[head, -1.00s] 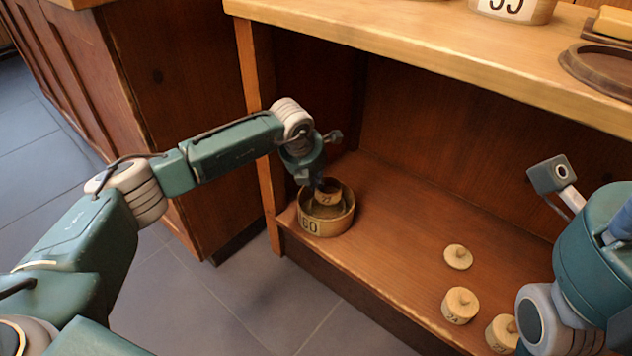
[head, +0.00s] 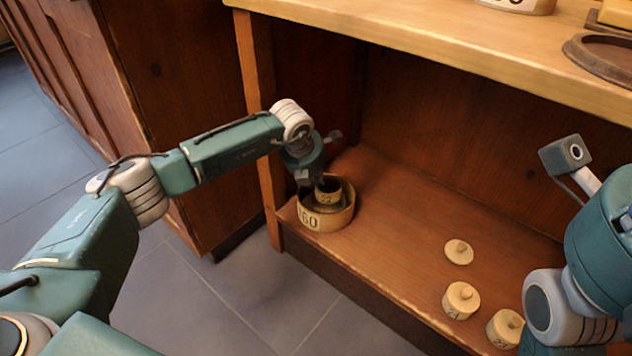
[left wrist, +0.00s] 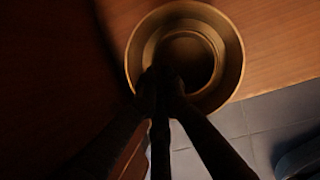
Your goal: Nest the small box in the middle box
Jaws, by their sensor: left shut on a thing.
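A small round wooden box (head: 328,196) with a number on its side is in my left gripper (head: 319,183). My left gripper is shut on its wall. In the left wrist view, the wide box's rim (left wrist: 236,55) surrounds narrower rings, and my left fingertips (left wrist: 162,82) meet the near side of the innermost one. I cannot tell whether the small box touches a floor below it. My right gripper is out of view.
On the lower shelf (head: 400,210), a knobbed lid (head: 459,252) and two knobbed round pieces (head: 461,300) (head: 505,328) lie to the right. The upper shelf (head: 420,45) overhangs, and a post (head: 257,100) stands close to my left arm. The shelf middle is clear.

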